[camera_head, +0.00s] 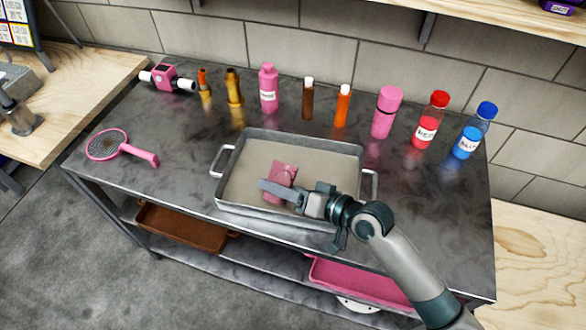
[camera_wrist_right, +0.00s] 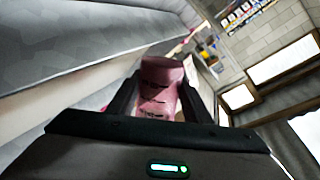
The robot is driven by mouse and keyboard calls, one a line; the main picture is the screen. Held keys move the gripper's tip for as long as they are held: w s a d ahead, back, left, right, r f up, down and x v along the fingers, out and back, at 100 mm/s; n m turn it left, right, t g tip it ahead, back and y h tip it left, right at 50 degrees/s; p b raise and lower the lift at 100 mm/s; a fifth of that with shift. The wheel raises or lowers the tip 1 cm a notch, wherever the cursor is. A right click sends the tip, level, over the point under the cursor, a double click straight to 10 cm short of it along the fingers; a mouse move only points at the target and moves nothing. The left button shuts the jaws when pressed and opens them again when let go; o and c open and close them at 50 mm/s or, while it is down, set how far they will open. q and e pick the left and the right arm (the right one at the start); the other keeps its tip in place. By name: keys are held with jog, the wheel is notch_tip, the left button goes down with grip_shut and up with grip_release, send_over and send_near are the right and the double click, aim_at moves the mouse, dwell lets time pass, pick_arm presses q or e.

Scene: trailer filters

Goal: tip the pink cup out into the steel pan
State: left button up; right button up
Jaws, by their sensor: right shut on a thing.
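The pink cup (camera_head: 283,169) is over the steel pan (camera_head: 228,159) in the head view. My right gripper (camera_head: 274,190) is shut on it, above the middle of the pan. The cup looks tilted, and its mouth cannot be made out clearly. In the right wrist view the pink cup (camera_wrist_right: 158,88) sits between the two dark fingers of my right gripper (camera_wrist_right: 160,98). The pan's floor looks sandy grey, and whether anything has come out of the cup cannot be told. My left gripper is not in view.
Behind the pan stand several bottles, among them a pink one (camera_head: 268,88), a red one (camera_head: 430,119) and a blue one (camera_head: 474,130). A pink strainer (camera_head: 121,147) lies on the metal table (camera_head: 185,160) at left. Below are a brown tray (camera_head: 182,225) and a pink tray (camera_head: 360,281).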

aim_at(294, 174)
jog(key=shift+r+m+p, duration=0.25)
jog(key=shift+m+p, duration=0.05)
jog(key=shift+f+m+g, duration=0.25)
jog(key=shift+m+g, duration=0.25)
jog(key=shift+m, duration=0.2)
dwell(0.7)
jog(key=shift+r+m+p, duration=0.5)
jog(key=shift+m+p, duration=0.05)
jog(key=shift+m, duration=0.05)
dwell(0.9)
jog(key=shift+w+d+f+m+g+y+p, duration=0.25)
jog(key=shift+w+f+m+g+y+p, duration=0.05)
jog(key=shift+w+m+g, duration=0.3)
dwell(1.0)
jog(key=shift+w+d+r+m+g+p, duration=0.1)
jog(key=shift+w+r+m+g+p, duration=0.1)
jog(key=shift+r+m+g+p, duration=0.45)
jog(key=shift+c, duration=0.2)
dwell(0.6)
jog(key=shift+w+d+r+m+y+p, duration=0.15)
jog(key=shift+w+r+m+y+p, duration=0.25)
jog(key=shift+m+p, duration=0.6)
dwell(0.8)
